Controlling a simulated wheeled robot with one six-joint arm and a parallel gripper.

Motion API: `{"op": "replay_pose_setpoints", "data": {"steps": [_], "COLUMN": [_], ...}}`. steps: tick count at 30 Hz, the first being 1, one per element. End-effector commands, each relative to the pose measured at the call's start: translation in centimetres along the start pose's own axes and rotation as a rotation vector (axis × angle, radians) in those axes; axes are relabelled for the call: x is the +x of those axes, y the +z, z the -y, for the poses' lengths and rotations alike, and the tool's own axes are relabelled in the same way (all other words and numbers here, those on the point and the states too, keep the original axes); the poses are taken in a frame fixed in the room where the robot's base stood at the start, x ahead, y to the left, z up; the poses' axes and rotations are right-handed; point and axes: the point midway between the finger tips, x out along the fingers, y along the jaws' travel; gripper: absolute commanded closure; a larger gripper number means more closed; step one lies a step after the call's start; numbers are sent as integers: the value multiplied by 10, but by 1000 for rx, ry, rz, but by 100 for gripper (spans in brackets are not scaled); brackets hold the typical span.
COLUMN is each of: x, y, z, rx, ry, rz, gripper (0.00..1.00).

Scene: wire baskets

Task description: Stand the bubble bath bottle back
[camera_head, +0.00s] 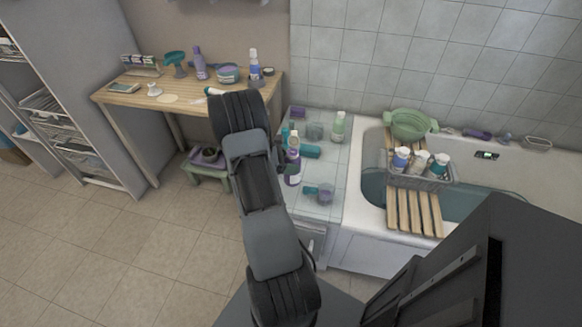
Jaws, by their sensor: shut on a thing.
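A white and purple bottle (293,168) is upright at the left side of the tiled ledge, just right of my arm. I take it to be the bubble bath bottle, but its label is too small to read. My gripper (282,157) shows only as a small dark part beside my forearm, against this bottle's left side. It looks shut on the bottle; its fingertips are mostly hidden. I cannot tell whether the bottle's base touches the ledge.
A wooden table (128,98) with several toiletries stands behind left.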

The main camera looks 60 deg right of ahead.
Motion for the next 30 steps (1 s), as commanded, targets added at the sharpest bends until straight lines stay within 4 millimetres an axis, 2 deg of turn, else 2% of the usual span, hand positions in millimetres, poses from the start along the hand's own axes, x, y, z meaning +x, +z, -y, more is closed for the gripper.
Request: {"op": "replay_pose_setpoints", "data": {"steps": [1, 4, 23, 30], "x": [3, 6, 2, 8], "y": [-8, -14, -15, -28], "z": [0, 0, 0, 0], "rx": [1, 3, 0, -1], "ry": [0, 0, 3, 3], "rz": [1, 1, 0, 0], "gripper": [100, 100, 100, 100]}}
